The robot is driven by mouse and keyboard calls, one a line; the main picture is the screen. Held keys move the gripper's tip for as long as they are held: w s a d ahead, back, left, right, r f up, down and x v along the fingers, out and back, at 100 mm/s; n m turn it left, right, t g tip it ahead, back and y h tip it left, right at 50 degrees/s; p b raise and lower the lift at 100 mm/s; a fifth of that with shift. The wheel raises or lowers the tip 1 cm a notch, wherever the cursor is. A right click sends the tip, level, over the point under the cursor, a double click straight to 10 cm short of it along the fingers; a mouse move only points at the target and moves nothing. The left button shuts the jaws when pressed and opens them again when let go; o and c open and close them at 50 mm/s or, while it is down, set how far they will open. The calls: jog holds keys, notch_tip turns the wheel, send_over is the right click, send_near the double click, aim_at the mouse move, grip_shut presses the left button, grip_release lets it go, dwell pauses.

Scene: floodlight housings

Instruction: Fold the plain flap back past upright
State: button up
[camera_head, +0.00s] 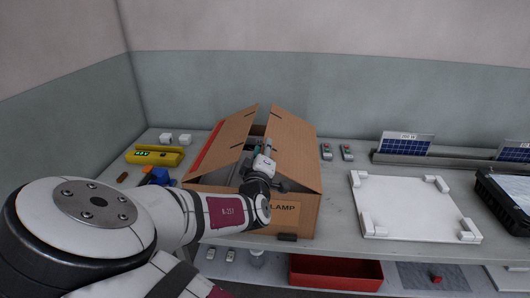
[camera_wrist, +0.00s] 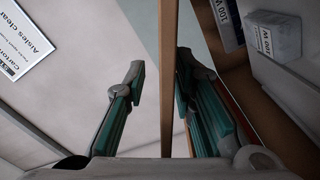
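An open cardboard carton (camera_head: 225,203) with a "LAMP" label stands on the bench. Its two long flaps lean inward like a tent with a gap between them. The left flap (camera_head: 222,140) carries a red stripe; the right, plain flap (camera_head: 291,145) is bare brown. My gripper (camera_head: 264,158) is at the gap, over the front part of the carton, partly covering the plain flap. In the wrist view my gripper (camera_wrist: 160,75) is open, with a thin brown panel edge (camera_wrist: 166,60) between its fingers, probably the plain flap. The left finger is clear of it; contact on the right is unclear.
A yellow tool (camera_head: 154,156) and a blue item (camera_head: 160,176) lie left of the carton. Small grey-red parts (camera_head: 326,151), a white corner-blocked panel (camera_head: 411,207) and a black tray (camera_head: 508,204) are to the right. A red bin (camera_head: 336,274) sits below the bench.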

jog(key=shift+w, duration=0.2)
grip_shut()
jog(key=shift+r, duration=0.1)
